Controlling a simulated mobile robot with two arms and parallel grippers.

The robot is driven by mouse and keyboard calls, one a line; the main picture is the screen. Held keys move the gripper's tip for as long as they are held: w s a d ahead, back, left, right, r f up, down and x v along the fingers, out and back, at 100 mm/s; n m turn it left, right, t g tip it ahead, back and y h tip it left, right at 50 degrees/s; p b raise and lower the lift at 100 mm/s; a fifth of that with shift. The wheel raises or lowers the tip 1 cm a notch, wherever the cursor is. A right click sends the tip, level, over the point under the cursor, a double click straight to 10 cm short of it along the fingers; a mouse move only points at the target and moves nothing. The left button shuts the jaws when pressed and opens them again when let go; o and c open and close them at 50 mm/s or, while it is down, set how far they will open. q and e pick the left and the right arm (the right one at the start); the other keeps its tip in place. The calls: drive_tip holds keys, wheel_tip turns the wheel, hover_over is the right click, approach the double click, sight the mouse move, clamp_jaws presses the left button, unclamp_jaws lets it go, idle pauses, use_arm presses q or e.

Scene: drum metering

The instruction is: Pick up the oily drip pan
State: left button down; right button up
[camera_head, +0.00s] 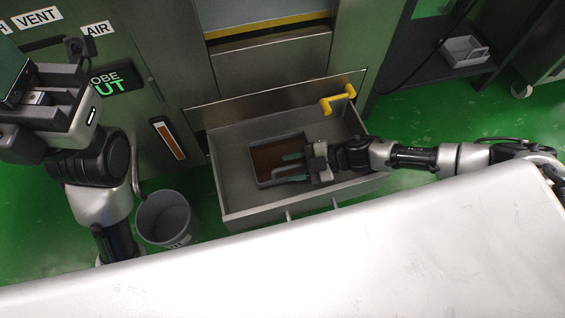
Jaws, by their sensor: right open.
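The oily drip pan (253,168) is a grey rectangular tray with brown oil on its floor. It lies inside an open metal drawer (232,185) at the front of the machine. My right gripper (284,167) reaches in from the right, over the right part of the pan. Its two fingers are apart and point left, with nothing held between them. The gripper hides part of the pan's right side, and I cannot tell whether it touches the pan. My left gripper (38,98) is raised at the far left, away from the drawer; its fingertips are not clear.
A yellow handle (338,99) stands at the drawer's back right. A grey bucket (164,217) is on the green floor left of the drawer. A white surface (330,270) fills the foreground. A shelf with a small grey tray (464,51) is at upper right.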

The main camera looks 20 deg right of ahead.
drive_tip(key=shift+w+a+f, duration=0.1)
drive_tip(key=shift+a+f, duration=0.05)
drive_tip(key=shift+a, duration=0.3)
clamp_jaws()
idle(1.1)
